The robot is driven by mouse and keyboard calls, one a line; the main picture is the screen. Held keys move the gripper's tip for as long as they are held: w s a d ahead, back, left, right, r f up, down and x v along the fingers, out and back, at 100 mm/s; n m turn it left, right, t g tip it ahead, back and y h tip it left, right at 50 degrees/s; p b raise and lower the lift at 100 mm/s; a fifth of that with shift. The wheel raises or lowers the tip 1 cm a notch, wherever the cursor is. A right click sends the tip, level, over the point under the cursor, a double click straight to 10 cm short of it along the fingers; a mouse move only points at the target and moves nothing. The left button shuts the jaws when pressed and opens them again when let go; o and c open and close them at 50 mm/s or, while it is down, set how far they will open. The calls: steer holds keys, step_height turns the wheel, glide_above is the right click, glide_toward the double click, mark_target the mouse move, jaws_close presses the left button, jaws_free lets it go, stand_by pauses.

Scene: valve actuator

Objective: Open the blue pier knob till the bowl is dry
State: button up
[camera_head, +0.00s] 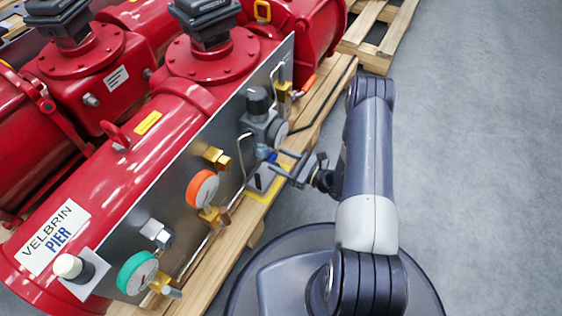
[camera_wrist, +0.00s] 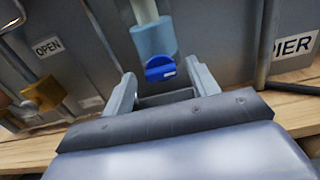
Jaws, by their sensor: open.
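The blue knob (camera_wrist: 160,69) hangs under a pale blue bowl (camera_wrist: 152,38) in the wrist view, with a small white mark on its face. In the head view the blue knob (camera_head: 271,157) is a small spot at the bottom of the filter unit on the grey panel. My gripper (camera_wrist: 162,75) is open, with one finger on each side of the knob's lower part in the picture. I cannot tell whether either finger touches it. The head view shows my gripper (camera_head: 284,167) close beside the knob. Any liquid level in the bowl is not clear.
A PIER label (camera_wrist: 296,45) and an OPEN label (camera_wrist: 48,47) flank the bowl. The red actuator (camera_head: 120,165) carries a VELBRIN PIER plate. An orange gauge (camera_head: 202,188), a green gauge (camera_head: 137,272) and pipes crowd the panel. Bare floor lies right.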

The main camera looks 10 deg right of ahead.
steer(key=shift+w+a, duration=0.1)
steer(key=shift+a, duration=0.05)
steer(key=c, duration=1)
